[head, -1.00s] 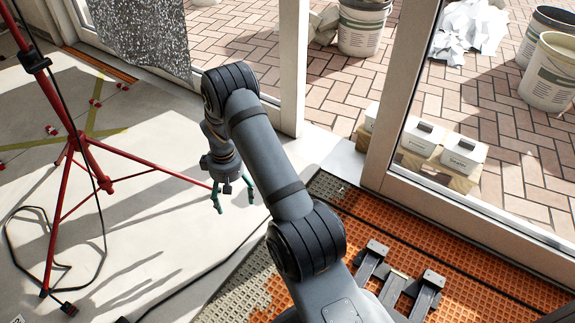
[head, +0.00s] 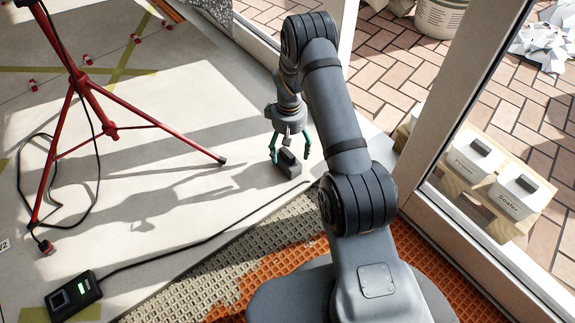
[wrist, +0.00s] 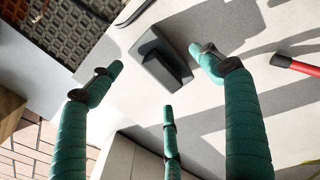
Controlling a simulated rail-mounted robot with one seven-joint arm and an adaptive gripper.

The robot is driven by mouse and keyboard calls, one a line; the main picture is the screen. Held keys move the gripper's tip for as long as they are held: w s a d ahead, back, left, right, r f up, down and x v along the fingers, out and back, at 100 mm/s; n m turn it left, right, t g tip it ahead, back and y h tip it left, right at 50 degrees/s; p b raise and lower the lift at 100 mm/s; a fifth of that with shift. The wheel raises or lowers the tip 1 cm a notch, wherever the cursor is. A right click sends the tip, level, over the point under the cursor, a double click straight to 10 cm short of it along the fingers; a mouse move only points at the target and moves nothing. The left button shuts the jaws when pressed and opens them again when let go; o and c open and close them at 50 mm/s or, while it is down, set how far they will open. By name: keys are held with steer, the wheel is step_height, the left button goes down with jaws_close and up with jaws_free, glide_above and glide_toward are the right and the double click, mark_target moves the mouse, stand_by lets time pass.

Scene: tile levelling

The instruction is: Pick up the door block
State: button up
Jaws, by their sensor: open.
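The door block (head: 288,166) is a small dark grey block with a raised part. It sits on the pale floor near the door frame. My gripper (head: 290,153) has green fingers and is open, pointing down above the block. In the wrist view the door block (wrist: 163,62) lies beyond the spread fingertips of my gripper (wrist: 158,75), with a finger on either side in the picture and a third below. The fingers look apart from the block, and nothing is held. I cannot tell the exact height gap.
A red tripod (head: 82,90) stands on the left, one foot near the block. A black cable (head: 190,240) runs to a small device (head: 73,297). Notched matting (head: 235,270) lies in front.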

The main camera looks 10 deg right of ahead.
mark_target(287, 162)
step_height(287, 162, down, 4)
steer(key=shift+d+r+b, duration=0.15)
steer(key=shift+r+b, duration=0.05)
steer(key=shift+b, duration=0.85)
steer(key=shift+r, duration=0.15)
steer(key=c, duration=0.3)
steer(key=c, duration=1.5)
steer(key=shift+c, duration=0.6)
